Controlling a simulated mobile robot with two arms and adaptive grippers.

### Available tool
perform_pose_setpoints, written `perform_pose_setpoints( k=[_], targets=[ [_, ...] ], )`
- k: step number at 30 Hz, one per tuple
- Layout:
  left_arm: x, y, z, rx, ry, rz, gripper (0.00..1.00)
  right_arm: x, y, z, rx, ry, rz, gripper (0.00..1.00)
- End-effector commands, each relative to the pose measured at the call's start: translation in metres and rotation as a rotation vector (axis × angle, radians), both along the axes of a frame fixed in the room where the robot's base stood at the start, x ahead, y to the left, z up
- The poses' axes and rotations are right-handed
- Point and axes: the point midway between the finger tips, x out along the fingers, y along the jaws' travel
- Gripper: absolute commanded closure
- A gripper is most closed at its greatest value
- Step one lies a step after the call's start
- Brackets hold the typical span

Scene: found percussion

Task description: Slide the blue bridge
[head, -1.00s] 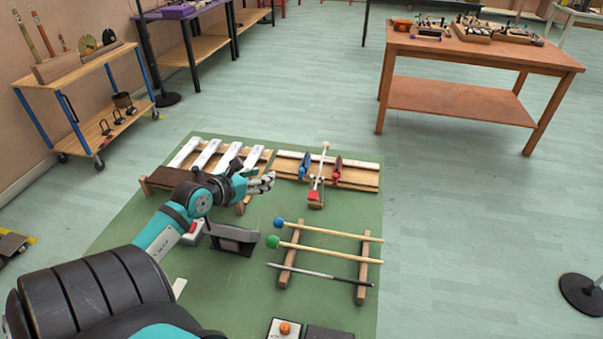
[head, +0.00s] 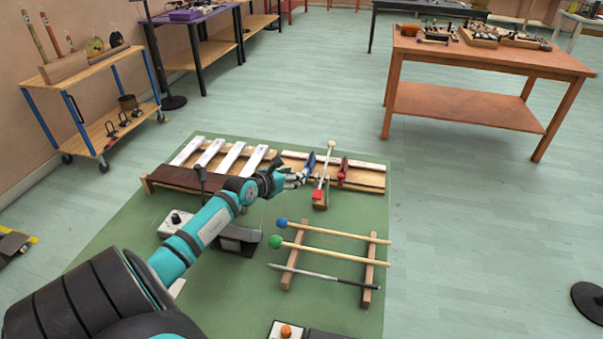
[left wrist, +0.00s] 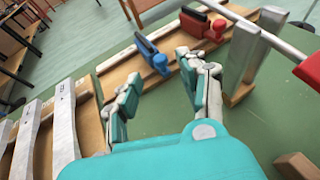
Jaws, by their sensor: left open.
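The blue bridge (head: 310,160) stands on the wooden board (head: 366,180) at the far side of the green mat. In the left wrist view the blue bridge (left wrist: 147,47) is upright with a rounded blue knob (left wrist: 160,63) on its near end. My left gripper (head: 302,178) is open, just in front of the blue bridge in the head view. In the left wrist view its two fingers (left wrist: 160,70) are spread, with the knob beyond and between their tips. I see no contact. My right gripper is not in view.
A red bridge (head: 343,168) stands to the right on the same board. White bars (head: 208,152) lie to the left. Mallets on a wooden rack (head: 303,242) lie nearer.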

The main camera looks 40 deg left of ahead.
Motion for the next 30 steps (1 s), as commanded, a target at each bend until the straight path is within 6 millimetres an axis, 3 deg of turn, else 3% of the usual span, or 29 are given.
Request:
perform_pose_setpoints(
  k=[3, 9, 20, 30],
  targets=[
    [0.021, 0.003, -0.009, -0.001, -0.001, 0.002, 0.58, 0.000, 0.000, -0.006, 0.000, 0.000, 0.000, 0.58],
    [0.040, 0.005, -0.018, -0.002, 0.000, 0.001, 0.58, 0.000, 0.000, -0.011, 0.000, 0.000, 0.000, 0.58],
    [0.045, 0.005, -0.019, -0.001, 0.001, 0.000, 0.58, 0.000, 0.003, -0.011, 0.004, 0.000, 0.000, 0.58],
    [0.045, 0.005, -0.019, -0.001, 0.000, 0.000, 1.00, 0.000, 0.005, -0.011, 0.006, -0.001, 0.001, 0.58]
  ],
)
